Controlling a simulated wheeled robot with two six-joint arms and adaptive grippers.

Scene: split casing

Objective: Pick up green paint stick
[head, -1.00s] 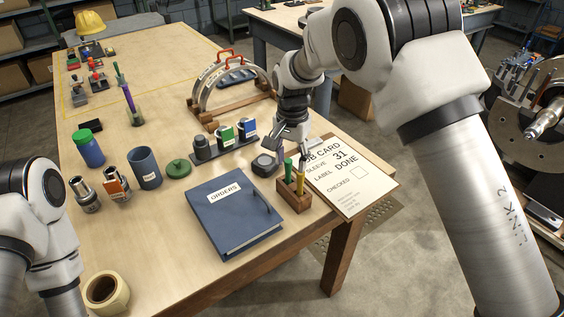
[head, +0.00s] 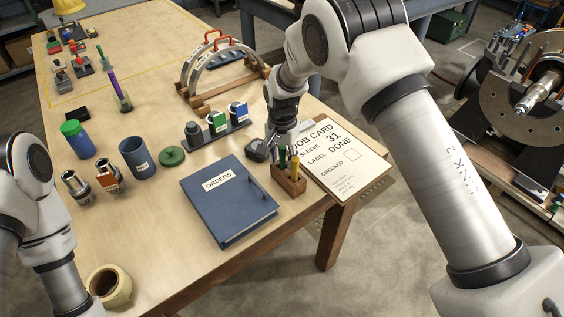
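The green paint stick (head: 283,158) stands upright in a small wooden holder (head: 289,184) near the table's right edge. A yellow stick (head: 294,168) stands beside it in the same holder. My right gripper (head: 282,146) points down right over the holder, with its fingers apart around the upper end of the green stick. Whether a finger touches the stick is too small to tell. My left arm shows at the lower left; its gripper is out of view.
A blue ORDERS binder (head: 228,203) lies just left of the holder, and a job card (head: 345,165) lies right of it. A dark round object (head: 257,150) and a rack of small bottles (head: 218,132) stand close behind. A tape roll (head: 108,286) lies at the front left.

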